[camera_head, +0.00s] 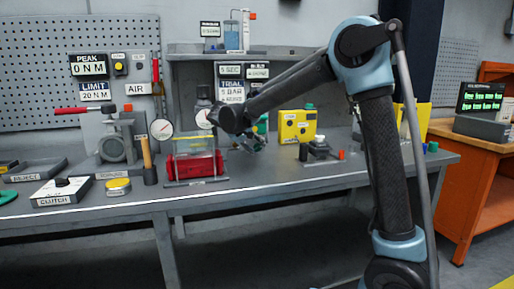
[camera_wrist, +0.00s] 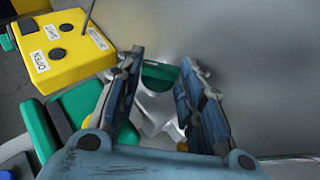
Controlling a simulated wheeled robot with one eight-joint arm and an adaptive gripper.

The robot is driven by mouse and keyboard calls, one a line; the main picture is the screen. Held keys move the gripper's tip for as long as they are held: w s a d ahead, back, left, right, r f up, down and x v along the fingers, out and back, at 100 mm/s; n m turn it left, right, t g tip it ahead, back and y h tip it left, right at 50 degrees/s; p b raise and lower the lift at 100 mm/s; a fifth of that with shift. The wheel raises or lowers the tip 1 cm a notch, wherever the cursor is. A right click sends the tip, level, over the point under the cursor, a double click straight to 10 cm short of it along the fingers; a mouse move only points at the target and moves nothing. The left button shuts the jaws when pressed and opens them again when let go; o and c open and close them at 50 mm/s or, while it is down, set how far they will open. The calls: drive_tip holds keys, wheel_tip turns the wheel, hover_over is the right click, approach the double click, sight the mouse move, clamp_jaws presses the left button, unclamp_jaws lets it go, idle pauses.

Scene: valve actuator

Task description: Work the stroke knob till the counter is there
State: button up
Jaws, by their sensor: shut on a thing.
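My gripper (camera_wrist: 160,80) has its two dark fingers on either side of a green rounded knob (camera_wrist: 160,72) and is shut on it. The knob sits above a pale metal part, partly hidden between the fingers. I cannot read a label on it. In the head view my gripper (camera_head: 246,142) is low over the bench, close to a small green part (camera_head: 262,124). A yellow box (camera_head: 298,126) stands just right of it. In the wrist view the yellow box (camera_wrist: 65,48) has dark round spots and labels reading OPEN and SHUT. I cannot make out a counter reading.
A clear-topped red box (camera_head: 194,166) stands left of my gripper, with a mallet (camera_head: 148,160) and vice (camera_head: 113,145) beyond. A green block (camera_wrist: 80,112) is close by my left finger. The bench's front strip (camera_head: 250,190) is clear. A screen (camera_head: 481,98) stands on the right bench.

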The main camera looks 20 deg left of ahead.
drive_tip(key=shift+d, duration=0.1)
idle(0.3)
drive_tip(key=o, duration=1.1)
drive_tip(key=shift+c, duration=0.2)
drive_tip(key=v, duration=0.7)
drive_tip(key=shift+s+a+r, duration=0.2)
drive_tip(key=shift+s+a, duration=0.05)
